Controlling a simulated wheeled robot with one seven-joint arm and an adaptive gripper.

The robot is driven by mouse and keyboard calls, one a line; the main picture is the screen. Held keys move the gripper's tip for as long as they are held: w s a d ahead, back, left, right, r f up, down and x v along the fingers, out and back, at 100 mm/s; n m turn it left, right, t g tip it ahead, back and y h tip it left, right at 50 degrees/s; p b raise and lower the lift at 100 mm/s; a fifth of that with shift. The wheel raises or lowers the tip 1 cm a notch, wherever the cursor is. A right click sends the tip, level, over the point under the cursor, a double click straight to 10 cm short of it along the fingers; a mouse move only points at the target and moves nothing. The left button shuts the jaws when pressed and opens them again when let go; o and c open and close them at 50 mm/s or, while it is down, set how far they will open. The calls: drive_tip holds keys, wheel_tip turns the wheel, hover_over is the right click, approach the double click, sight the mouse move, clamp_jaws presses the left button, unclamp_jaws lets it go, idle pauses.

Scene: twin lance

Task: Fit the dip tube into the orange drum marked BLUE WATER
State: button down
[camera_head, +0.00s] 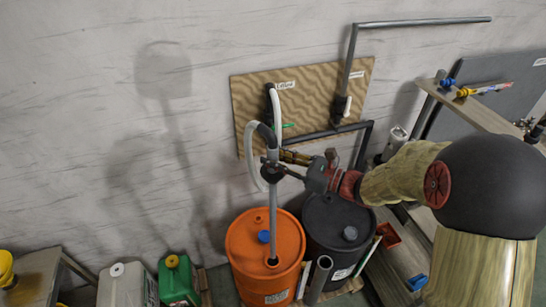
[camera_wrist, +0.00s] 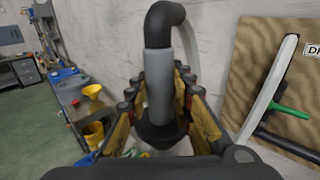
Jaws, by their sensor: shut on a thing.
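The dip tube (camera_head: 275,215) is a long grey pipe with a black collar and a pale hose looping from its top. My gripper (camera_head: 278,168) is shut on its upper part. In the wrist view my gripper's (camera_wrist: 158,105) yellow-padded fingers flank the grey sleeve (camera_wrist: 158,75), below a black elbow and above a black cone. The tube hangs near upright over the orange drum (camera_head: 250,245). Its lower end meets the dark opening (camera_head: 272,261) in the drum's lid; I cannot tell how far inside it is. The drum's white label (camera_head: 277,297) is too small to read.
A blue cap (camera_head: 264,237) sits on the orange lid. A black drum (camera_head: 338,222) stands close on the right, with a grey pipe (camera_head: 318,280) in front. A wooden board (camera_head: 308,85) with hoses is on the wall behind. A green can (camera_head: 177,283) stands left.

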sight(273, 250)
wheel_tip(273, 250, down, 50)
drive_tip(key=b, duration=3.2)
drive_tip(key=shift+f+b, duration=0.25)
drive_tip(key=shift+b, duration=0.1)
drive_tip(key=shift+f+b, duration=0.5)
drive_tip(key=shift+f, duration=0.45)
drive_tip(key=shift+f+b, duration=1.05)
drive_tip(key=shift+f, duration=0.7)
drive_tip(key=shift+p, duration=0.4)
